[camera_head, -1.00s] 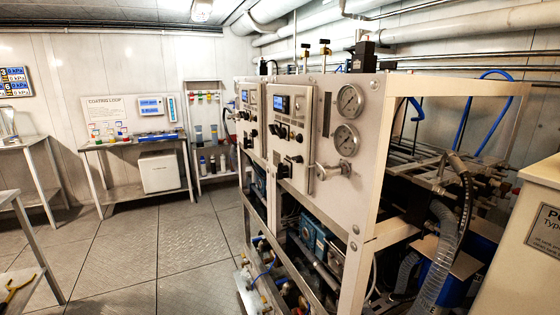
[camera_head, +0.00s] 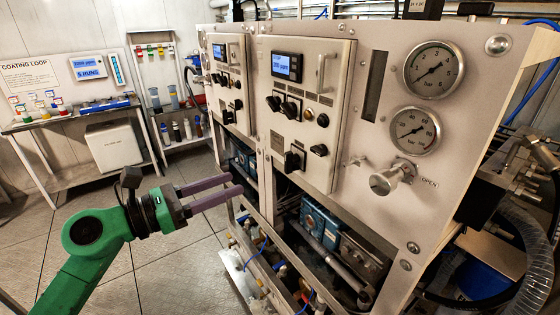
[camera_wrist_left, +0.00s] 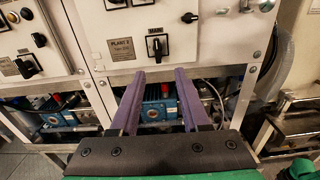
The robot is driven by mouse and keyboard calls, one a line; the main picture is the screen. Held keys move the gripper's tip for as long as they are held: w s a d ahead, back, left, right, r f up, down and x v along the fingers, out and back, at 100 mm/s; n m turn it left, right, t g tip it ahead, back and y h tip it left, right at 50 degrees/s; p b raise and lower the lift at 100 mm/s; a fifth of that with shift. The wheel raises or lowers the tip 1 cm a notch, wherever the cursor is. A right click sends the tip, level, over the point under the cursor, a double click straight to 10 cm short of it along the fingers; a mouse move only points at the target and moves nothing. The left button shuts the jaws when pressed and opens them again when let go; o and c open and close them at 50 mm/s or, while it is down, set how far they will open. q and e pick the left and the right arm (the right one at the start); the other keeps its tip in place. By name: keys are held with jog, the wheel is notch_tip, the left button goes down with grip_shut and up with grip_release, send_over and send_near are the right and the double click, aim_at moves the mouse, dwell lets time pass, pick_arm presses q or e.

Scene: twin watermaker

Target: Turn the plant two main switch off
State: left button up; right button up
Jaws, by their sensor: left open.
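The plant two main switch (camera_head: 294,160) is a black rotary handle on a square plate, low on the nearer panel in the head view. In the left wrist view the main switch (camera_wrist_left: 157,47) sits beside a "PLANT 2" label (camera_wrist_left: 121,48), and its handle looks upright. My left gripper (camera_head: 236,184) is open and empty, left of and lower than the switch in the head view, apart from it. In the left wrist view the fingers (camera_wrist_left: 165,76) point toward the panel, with the switch just beyond and between their tips.
A similar panel with its own black switch (camera_head: 228,117) stands to the left. Two gauges (camera_head: 434,69) and a metal valve knob (camera_head: 390,180) are to the right. Blue pump parts (camera_head: 322,222) and frame bars lie below. Floor (camera_head: 60,230) is open at left.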

aim_at(285, 162)
pick_arm(q)
jog(key=p+x, duration=0.5)
jog(key=x, duration=0.7)
jog(key=shift+w+r, duration=0.2)
jog(key=shift+w, duration=0.05)
jog(key=shift+w+d+f, duration=0.25)
jog(key=shift+w+d, duration=0.1)
grip_shut()
